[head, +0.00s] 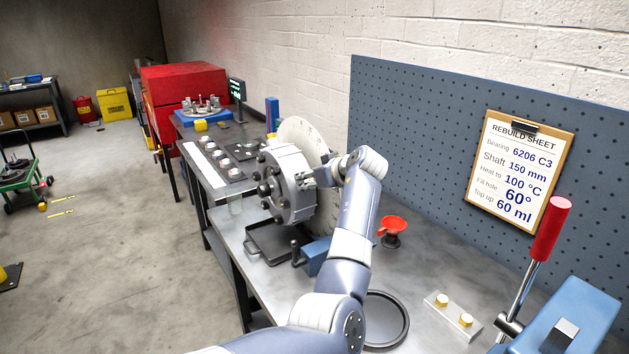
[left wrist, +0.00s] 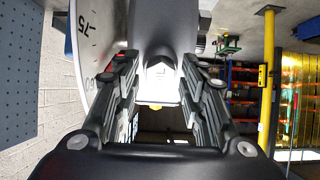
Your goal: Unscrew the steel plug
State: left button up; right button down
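The grey round housing (head: 290,190) with dark bolts around its face stands upright on the bench. My left gripper (head: 318,177) is at the right side of its rim, fingers pointing at it. In the left wrist view its two fingers (left wrist: 160,78) are spread. A small pale grey part (left wrist: 160,68), probably the steel plug, shows between the fingertips, with a gap on each side. In the head view I cannot make out the plug; the gripper hides that spot. My right gripper is not in view.
A pale disc with degree marks (head: 297,133) stands behind the housing; it is close beside a finger in the wrist view (left wrist: 92,40). A black tray (head: 268,246) lies below. A red funnel (head: 393,227), a round dark pan (head: 386,320) and a red-handled press (head: 550,232) stand right.

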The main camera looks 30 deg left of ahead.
pick_arm(q)
jog(key=c, duration=0.9)
jog(key=n+b, duration=0.9)
jog(key=n, duration=0.1)
jog(key=shift+f+b, duration=0.2)
jog(key=shift+b, duration=0.15)
jog(key=n+b, duration=0.1)
jog(key=n, duration=0.3)
jog(key=shift+r, duration=0.1)
jog(key=n+b, duration=0.1)
jog(key=n, duration=0.2)
jog(key=shift+d, duration=0.1)
jog(key=shift+r+n, duration=0.15)
jog(key=shift+n, duration=0.45)
